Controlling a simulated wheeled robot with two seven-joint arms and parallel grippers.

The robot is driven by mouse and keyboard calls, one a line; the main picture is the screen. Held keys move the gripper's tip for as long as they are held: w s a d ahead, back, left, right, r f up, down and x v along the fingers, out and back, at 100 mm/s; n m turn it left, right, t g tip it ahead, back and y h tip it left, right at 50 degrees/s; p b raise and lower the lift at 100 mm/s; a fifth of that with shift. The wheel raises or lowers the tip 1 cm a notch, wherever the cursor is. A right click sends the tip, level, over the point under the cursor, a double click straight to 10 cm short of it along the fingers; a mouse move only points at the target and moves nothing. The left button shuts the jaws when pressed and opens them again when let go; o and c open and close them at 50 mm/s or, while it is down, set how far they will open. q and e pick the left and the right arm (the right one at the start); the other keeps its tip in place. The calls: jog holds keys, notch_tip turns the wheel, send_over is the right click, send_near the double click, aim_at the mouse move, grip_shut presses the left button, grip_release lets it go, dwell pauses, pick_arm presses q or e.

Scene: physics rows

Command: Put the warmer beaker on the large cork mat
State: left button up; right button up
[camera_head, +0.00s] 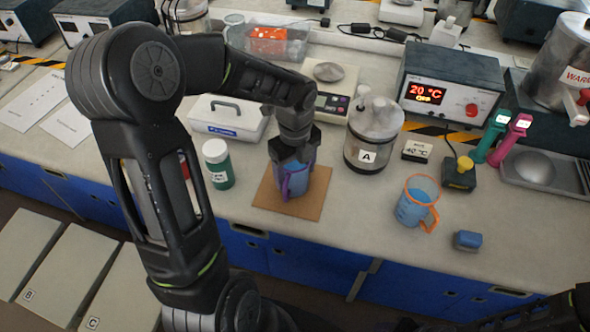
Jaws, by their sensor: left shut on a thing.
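A beaker with a purple rim and handle (290,185) holds blue liquid and is upright over the brown cork mat (314,205). My left gripper (293,152) comes down from above and is shut on this beaker, hiding part of its rim. I cannot tell whether its base touches the mat. A second beaker with an orange rim and handle (411,207), also with blue liquid, stands upright on the bench to the right, apart from the mat. My right gripper is not in view; dark parts of mine show at the bottom right corner.
A heater unit (450,85) reads 20 °C, OFF. Green (490,138) and pink (511,141) handheld devices stand right.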

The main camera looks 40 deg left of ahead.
pick_arm(q)
jog(key=shift+f, duration=0.1)
jog(key=o, duration=1.8)
jog(key=shift+c, duration=0.2)
jog(key=shift+r, duration=0.25)
notch_tip(320, 180, up, 12)
jog(key=shift+f, duration=0.1)
